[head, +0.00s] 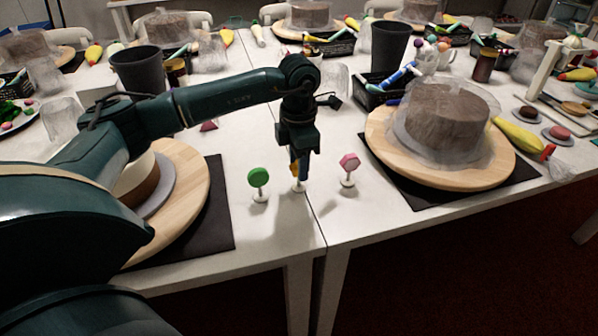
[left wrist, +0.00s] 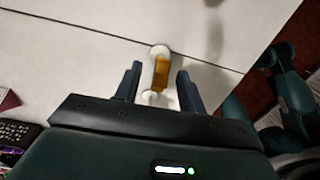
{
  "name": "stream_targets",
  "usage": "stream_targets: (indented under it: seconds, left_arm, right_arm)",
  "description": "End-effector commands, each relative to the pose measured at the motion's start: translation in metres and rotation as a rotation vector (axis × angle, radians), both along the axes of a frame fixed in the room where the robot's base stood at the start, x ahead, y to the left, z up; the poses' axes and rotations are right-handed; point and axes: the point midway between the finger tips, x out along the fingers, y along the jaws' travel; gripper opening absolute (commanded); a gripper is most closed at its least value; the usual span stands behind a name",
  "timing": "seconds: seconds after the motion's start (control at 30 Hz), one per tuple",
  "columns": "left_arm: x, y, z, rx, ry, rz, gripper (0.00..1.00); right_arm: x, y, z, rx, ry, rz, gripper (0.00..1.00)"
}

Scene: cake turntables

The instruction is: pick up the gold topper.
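The gold topper (head: 295,171) stands on the white table between a green topper (head: 258,180) and a pink topper (head: 349,164). Its white foot shows below my left gripper (head: 300,172) in the head view. In the left wrist view the gold topper (left wrist: 161,72) lies between the two dark fingers of my left gripper (left wrist: 156,82), with a gap on each side. The left gripper is open and points down at it. In the head view the fingers partly hide the topper. My right gripper is not in view.
A wooden turntable (head: 190,185) with a cake stands at left, partly behind my left arm. Another wooden turntable (head: 385,145) with a covered brown cake stands at right on a black mat (head: 425,195). A seam between two tables runs close by the toppers.

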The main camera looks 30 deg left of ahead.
Motion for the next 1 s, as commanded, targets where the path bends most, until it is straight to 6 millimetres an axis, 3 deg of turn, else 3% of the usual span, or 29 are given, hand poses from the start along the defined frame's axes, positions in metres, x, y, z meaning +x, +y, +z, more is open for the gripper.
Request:
stream_targets:
  seconds: [0.07, 0.53, 0.87, 1.0]
  left_arm:
    - [0.0, 0.0, 0.0, 0.0, 0.0, 0.0, 0.39]
    - [0.0, 0.0, 0.0, 0.0, 0.0, 0.0, 0.01]
    - [0.0, 0.0, 0.002, -0.001, -0.001, 0.0, 0.0]
    - [0.001, 0.0, 0.017, -0.001, -0.004, 0.0, 0.0]
  right_arm:
    - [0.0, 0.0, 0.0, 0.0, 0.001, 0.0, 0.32]
    - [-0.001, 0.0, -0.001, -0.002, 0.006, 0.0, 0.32]
    - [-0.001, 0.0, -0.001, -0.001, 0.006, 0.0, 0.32]
    - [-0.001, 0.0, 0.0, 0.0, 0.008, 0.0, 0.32]
